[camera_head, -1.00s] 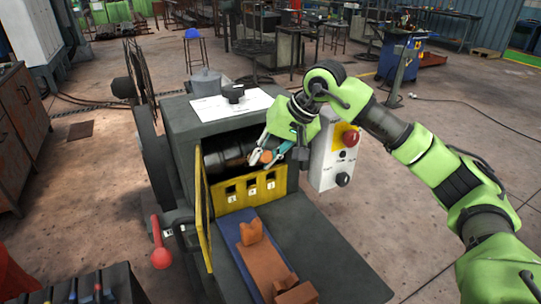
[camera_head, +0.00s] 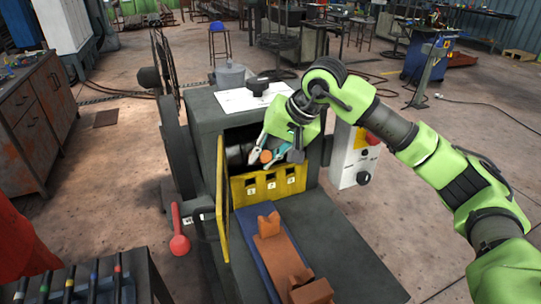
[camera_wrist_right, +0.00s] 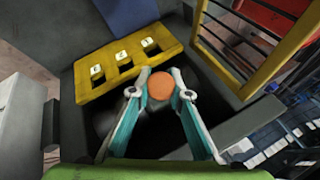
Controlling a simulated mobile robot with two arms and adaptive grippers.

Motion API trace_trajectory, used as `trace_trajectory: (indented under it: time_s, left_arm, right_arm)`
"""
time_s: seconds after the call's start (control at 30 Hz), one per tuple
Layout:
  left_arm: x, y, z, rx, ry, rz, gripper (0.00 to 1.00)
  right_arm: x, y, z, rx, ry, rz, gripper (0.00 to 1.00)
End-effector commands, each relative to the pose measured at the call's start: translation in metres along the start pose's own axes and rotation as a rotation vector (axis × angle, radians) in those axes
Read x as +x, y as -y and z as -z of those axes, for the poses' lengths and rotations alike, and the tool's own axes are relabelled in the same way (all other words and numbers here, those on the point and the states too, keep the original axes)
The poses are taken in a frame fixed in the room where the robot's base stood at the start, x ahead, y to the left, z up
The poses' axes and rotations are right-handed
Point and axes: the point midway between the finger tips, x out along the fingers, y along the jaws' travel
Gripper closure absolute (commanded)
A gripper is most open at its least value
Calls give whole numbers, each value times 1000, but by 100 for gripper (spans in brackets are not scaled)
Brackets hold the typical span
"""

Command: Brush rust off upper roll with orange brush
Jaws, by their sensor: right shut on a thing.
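My right gripper (camera_head: 268,152) reaches into the dark opening of the grey machine (camera_head: 208,125). It is shut on the orange brush, whose round orange end (camera_head: 266,156) shows between the fingers. In the right wrist view the same brush end (camera_wrist_right: 161,86) sits between the teal-lined fingertips (camera_wrist_right: 160,78). The upper roll (camera_head: 235,155) is a dark cylinder behind the gripper, partly hidden by it and by shadow. I cannot tell whether the brush touches the roll. My left gripper is not in view.
A yellow panel (camera_head: 268,186) with three numbered windows lies below the opening. A yellow-framed guard door (camera_head: 222,200) stands open at left. A control box (camera_head: 352,155) is at right. An orange-brown block (camera_head: 280,255) lies on the blue strip in front.

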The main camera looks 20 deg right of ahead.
Motion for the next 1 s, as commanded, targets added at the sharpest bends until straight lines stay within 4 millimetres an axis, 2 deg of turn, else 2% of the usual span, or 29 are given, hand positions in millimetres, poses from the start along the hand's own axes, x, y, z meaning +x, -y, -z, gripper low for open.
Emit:
trace_trajectory:
  time_s: [0.3, 0.63, 1.0]
  left_arm:
    - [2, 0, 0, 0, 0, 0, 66]
    - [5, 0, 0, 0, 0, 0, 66]
    - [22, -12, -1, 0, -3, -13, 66]
  right_arm:
    - [6, 20, -11, -1, -2, 1, 100]
    - [5, 18, -14, 0, -1, 0, 100]
    - [-9, 6, -46, 0, -2, 0, 100]
